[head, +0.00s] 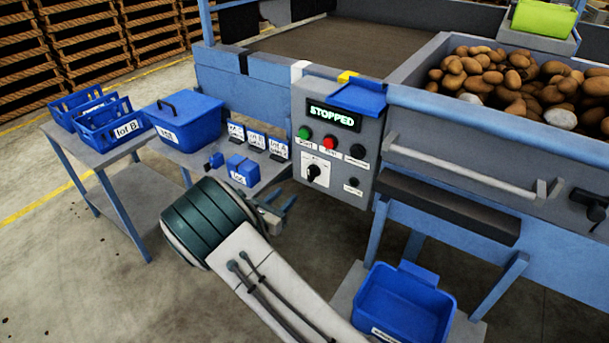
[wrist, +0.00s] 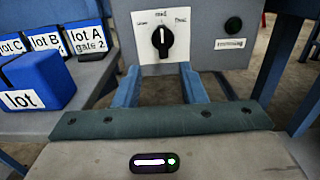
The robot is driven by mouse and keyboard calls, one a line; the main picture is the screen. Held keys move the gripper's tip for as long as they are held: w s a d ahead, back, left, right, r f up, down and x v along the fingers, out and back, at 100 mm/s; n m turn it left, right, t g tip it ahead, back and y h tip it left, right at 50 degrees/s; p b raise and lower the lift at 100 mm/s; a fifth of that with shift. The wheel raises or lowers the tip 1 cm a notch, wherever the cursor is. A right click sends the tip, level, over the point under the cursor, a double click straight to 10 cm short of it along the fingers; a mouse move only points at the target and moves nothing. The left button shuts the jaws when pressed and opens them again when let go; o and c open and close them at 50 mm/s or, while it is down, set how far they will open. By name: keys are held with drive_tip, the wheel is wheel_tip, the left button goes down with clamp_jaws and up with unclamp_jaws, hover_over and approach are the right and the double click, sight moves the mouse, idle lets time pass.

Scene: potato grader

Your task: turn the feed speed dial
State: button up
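The feed speed dial is a black knob on a white plate, low on the left of the grey control panel in the head view (head: 314,172). In the wrist view the dial (wrist: 162,37) sits near top centre, its white mark pointing up towards "med". My gripper (wrist: 160,82) shows two blue fingers spread apart with nothing between them, below the dial and not touching it. In the head view my gripper (head: 278,206) is left of and below the dial, partly hidden by my arm.
The panel's display (head: 333,116) reads "STOPPED", above a green button (head: 304,133) and a red button (head: 330,142). A black button (wrist: 233,25) is right of the dial. Blue lot boxes and cards crowd the left table (head: 190,152). A blue bin (head: 403,305) stands below right.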

sight(309, 174)
drive_tip(key=b+x, duration=0.1)
drive_tip(key=x, duration=1)
drive_tip(key=shift+w+d, duration=0.1)
drive_tip(key=shift+d, duration=0.3)
clamp_jaws()
